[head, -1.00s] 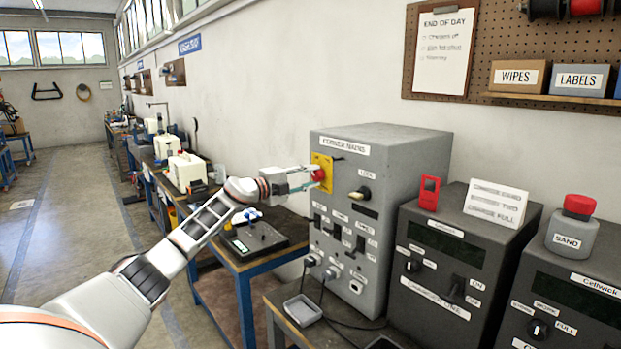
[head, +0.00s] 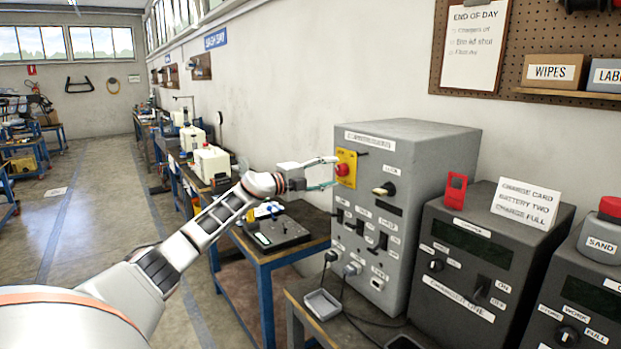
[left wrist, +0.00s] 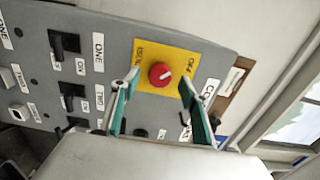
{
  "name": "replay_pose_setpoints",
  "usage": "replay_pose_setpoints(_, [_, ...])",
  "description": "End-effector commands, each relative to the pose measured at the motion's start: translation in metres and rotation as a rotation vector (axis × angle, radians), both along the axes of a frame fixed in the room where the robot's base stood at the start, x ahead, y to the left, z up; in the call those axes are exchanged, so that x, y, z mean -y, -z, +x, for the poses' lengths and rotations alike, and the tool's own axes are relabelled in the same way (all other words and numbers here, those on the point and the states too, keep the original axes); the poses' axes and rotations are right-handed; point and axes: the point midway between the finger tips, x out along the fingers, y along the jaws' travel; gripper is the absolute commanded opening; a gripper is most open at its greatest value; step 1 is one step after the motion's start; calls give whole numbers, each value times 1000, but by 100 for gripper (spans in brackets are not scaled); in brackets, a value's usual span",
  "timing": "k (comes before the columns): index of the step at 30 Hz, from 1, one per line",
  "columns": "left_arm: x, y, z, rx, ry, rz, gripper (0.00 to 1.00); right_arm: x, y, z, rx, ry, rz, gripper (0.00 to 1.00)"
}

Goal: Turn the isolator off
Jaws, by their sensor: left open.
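The isolator is a red round knob (head: 342,169) on a yellow plate (head: 350,158), on the front of a grey cabinet (head: 433,180). In the left wrist view the knob (left wrist: 160,75) shows a pale mark on its right side. An OFF label (left wrist: 189,65) is at the right of the yellow plate (left wrist: 148,47). My left gripper (head: 336,172) is open in front of the knob, fingers pointing at it. In the left wrist view the knob appears between the fingertips of the left gripper (left wrist: 159,80), with nothing gripped. My right gripper is not in view.
Dark charger units (head: 470,265) stand to the right. A grey tray (head: 322,304) and cables lie below the cabinet. Free floor (head: 100,230) is at the left.

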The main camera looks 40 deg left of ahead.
Motion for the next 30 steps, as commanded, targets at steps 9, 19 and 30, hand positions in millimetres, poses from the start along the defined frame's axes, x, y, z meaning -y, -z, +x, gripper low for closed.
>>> replay_pose_setpoints(9, [-13, 1, -50, -3, 0, 4, 45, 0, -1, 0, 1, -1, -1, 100])
replay_pose_setpoints(19, [-22, 2, -84, -3, 0, 0, 45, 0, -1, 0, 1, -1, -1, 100])
replay_pose_setpoints(30, [-24, 0, -95, 0, 0, -1, 45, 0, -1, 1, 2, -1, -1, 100])
